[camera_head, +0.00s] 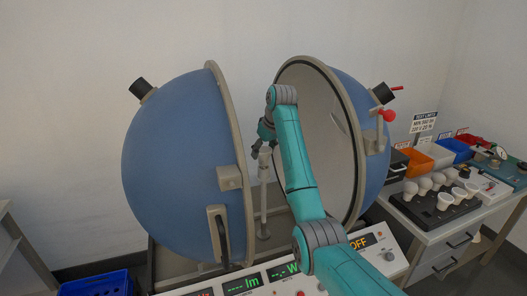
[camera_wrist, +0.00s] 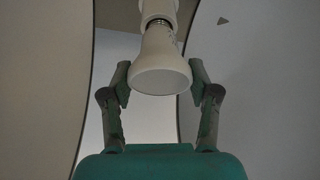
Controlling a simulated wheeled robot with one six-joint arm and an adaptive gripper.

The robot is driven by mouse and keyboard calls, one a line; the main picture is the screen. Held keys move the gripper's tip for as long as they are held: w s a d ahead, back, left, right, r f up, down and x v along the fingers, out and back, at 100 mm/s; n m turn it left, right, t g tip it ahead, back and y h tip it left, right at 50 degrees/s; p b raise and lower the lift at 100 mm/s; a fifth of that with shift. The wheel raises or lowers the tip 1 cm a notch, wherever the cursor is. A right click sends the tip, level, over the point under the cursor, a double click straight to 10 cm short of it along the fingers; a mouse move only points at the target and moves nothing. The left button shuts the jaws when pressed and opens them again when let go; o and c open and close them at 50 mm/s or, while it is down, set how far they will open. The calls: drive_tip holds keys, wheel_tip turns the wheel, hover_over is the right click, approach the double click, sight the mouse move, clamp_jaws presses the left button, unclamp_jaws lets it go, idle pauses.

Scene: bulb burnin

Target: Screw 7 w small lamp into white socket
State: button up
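A white lamp (camera_wrist: 160,70) with a flared, pale front face is between my gripper's fingers in the wrist view. My gripper (camera_wrist: 160,78) has one finger against each side of its wide end. The lamp's metal threaded base shows at the mouth of the white socket (camera_wrist: 158,8), lined up with it. Part of the thread is visible, and how deep it sits cannot be told. In the head view my gripper (camera_head: 265,132) is at the top of the pale post (camera_head: 263,190) between the sphere halves. The lamp cannot be made out there, and its wattage marking is unreadable.
The blue sphere halves (camera_head: 180,160) stand open around the post, the right half (camera_head: 350,100) close to my arm. A control panel (camera_head: 250,285) lies in front. At right, a bench holds a black rack (camera_head: 425,207) of several white lamps and colored bins (camera_head: 418,160).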

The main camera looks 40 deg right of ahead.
drive_tip(key=shift+c, duration=0.8)
drive_tip(key=m+h, duration=0.1)
drive_tip(key=m, duration=0.1)
drive_tip(key=m+h, duration=0.1)
drive_tip(key=m, duration=0.2)
drive_tip(key=shift+f+g, duration=0.1)
drive_tip(key=shift+g, duration=0.2)
drive_tip(key=m, duration=0.3)
drive_tip(key=m+g+h, duration=0.1)
drive_tip(key=m, duration=0.2)
drive_tip(key=shift+s+g+h, duration=0.1)
drive_tip(key=shift+g+h, duration=0.2)
drive_tip(key=m+g, duration=0.1)
drive_tip(key=m, duration=0.2)
drive_tip(key=m+g, duration=0.1)
drive_tip(key=m, duration=0.2)
drive_tip(key=shift+d+h, duration=0.1)
drive_tip(key=shift+h, duration=0.3)
drive_tip(key=m+g, duration=0.2)
drive_tip(key=m, duration=0.4)
drive_tip(key=shift+s+f, duration=0.1)
drive_tip(key=o, duration=1)
